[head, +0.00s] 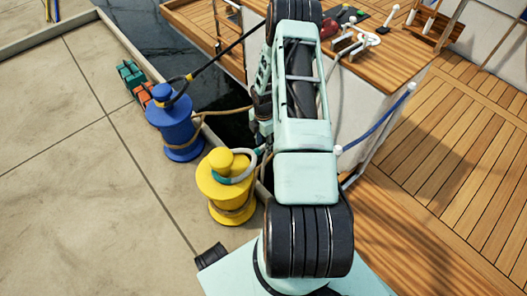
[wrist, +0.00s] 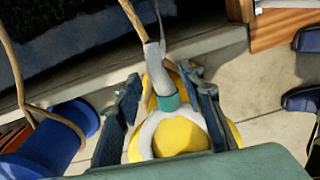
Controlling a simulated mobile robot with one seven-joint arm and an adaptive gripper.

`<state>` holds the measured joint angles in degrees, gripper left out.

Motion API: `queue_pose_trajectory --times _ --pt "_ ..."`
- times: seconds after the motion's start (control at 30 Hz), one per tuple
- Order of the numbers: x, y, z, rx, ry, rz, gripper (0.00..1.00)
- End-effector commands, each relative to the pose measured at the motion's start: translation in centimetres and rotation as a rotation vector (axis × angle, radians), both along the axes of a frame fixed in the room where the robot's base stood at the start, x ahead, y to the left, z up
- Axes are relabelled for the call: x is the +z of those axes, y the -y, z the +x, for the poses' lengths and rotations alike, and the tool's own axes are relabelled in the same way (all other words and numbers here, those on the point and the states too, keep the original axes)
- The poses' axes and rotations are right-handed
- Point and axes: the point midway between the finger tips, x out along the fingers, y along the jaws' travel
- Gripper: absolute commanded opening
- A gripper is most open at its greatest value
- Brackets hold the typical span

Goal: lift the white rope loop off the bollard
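The yellow bollard (head: 228,205) stands on the quay, left of my arm in the head view. The white rope loop (head: 236,181) lies around its upper part, below the rounded top. In the wrist view the white loop (wrist: 147,134) curves around the yellow bollard (wrist: 181,137). The loop's neck has a teal band (wrist: 172,102) and a grey sleeve above it. My gripper (wrist: 166,85) is open, with one finger on each side of the neck and gaps showing. In the head view my arm hides most of the gripper.
A blue bollard (head: 174,128) with a black rope and a tan rope stands close by on the left. Small green and orange blocks (head: 133,78) lie behind it. Dark water (head: 150,25) separates the quay from the boat's wooden deck (head: 460,130). The quay at left is clear.

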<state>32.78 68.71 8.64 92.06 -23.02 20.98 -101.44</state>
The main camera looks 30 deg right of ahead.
Motion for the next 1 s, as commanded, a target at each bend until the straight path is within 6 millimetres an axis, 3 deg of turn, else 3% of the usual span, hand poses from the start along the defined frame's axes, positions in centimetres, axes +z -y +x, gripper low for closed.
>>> queue_pose_trajectory --times 0.1,0.4,1.0 --pt "-1.07 0.01 0.02 0.000 0.000 0.000 0.36" --pt "-1.04 0.00 0.01 -0.001 0.000 0.000 0.36" --pt "-1.04 0.00 0.00 -0.001 0.000 0.000 0.03"
